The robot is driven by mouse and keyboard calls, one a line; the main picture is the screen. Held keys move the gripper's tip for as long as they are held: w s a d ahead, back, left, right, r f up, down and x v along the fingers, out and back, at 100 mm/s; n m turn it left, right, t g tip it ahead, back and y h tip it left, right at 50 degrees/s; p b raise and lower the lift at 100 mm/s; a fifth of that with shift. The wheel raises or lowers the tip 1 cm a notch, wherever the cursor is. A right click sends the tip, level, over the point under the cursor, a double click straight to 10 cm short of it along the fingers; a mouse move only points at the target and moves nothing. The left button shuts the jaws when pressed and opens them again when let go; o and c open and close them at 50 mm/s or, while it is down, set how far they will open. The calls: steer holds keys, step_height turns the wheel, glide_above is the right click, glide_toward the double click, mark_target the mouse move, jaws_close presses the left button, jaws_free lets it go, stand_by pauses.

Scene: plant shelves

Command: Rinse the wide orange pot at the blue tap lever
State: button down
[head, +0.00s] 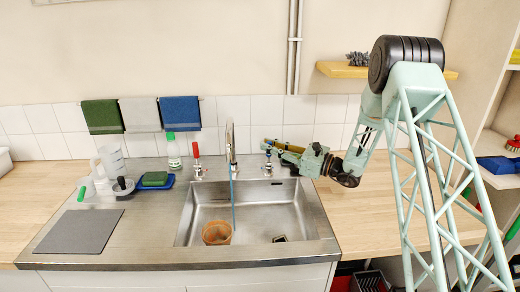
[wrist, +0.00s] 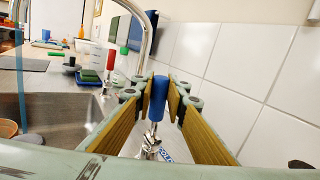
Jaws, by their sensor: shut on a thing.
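The wide orange pot (head: 217,233) stands in the sink basin (head: 265,218) at its front left; its edge shows at the left of the wrist view (wrist: 8,128). A blue stream of water (head: 233,200) falls from the tall spout (head: 230,140) into the pot. The blue tap lever (wrist: 159,90) stands upright between my fingers, on a chrome valve behind the sink. My gripper (head: 270,146) reaches in from the right and is shut on the lever. The pot's inside is hard to make out.
A red tap lever (head: 196,150) stands left of the spout. A bottle (head: 173,152), a jug (head: 112,160) and a blue tray (head: 154,182) with a green sponge stand further left. A grey mat (head: 78,232) lies at front left. The right counter is mostly clear.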

stand_by(0.3)
steer(key=c, duration=2.6)
jaws_free()
steer(key=shift+d, duration=0.1)
steer(key=v, duration=1.1)
steer(key=shift+s+d, duration=0.3)
steer(key=shift+d, duration=0.05)
